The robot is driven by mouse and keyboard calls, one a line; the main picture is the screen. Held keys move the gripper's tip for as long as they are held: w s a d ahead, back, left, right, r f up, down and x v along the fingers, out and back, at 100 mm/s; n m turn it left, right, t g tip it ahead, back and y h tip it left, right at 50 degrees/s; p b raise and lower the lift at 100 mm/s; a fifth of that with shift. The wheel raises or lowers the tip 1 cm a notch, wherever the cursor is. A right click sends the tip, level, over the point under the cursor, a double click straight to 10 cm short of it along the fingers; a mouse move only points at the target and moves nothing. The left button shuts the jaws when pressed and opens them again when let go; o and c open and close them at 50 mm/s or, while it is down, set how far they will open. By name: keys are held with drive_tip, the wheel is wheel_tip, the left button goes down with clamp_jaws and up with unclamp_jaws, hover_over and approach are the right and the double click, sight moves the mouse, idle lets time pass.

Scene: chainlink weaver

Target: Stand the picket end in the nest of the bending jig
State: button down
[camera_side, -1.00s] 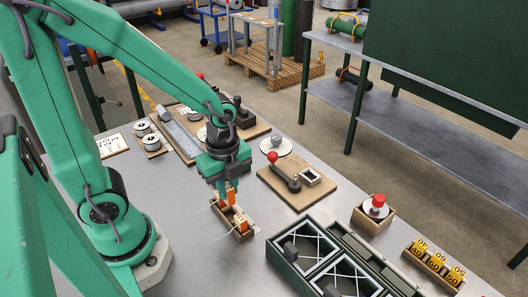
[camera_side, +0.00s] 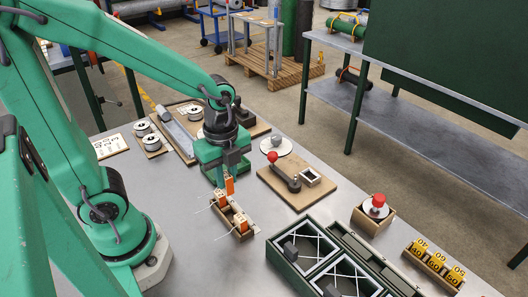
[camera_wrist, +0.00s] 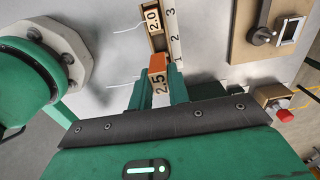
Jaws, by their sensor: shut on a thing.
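My gripper (camera_side: 227,174) is shut on a picket end (camera_side: 229,186), a small block with an orange part, and holds it above the wooden rack (camera_side: 244,236). In the wrist view the held block (camera_wrist: 157,66) sits between my two fingers (camera_wrist: 157,80) and carries the label 2.5. Pale blocks with wires sit in the rack, one of them (camera_wrist: 153,18) labelled 2.0. The bending jig (camera_side: 286,197) is a wooden board with a red-knobbed lever. Its nest (camera_side: 311,177) is a small square frame on the right, and looks empty. The jig lies right of my gripper.
Dark green bins (camera_side: 296,225) stand in front of the jig. A red button box (camera_side: 375,212) and yellow numbered blocks (camera_side: 436,262) stand at the right. A round plate (camera_side: 276,145) lies behind the jig. Spools (camera_side: 143,129) lie at the left back.

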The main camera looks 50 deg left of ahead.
drive_tip(key=shift+w, duration=0.15)
drive_tip(key=w+d+f, duration=0.2)
drive_tip(key=w, duration=2.2)
drive_tip(key=shift+w+d, duration=0.15)
drive_tip(key=shift+w, duration=0.2)
drive_tip(key=shift+f, duration=0.25)
drive_tip(key=shift+f, duration=3.2)
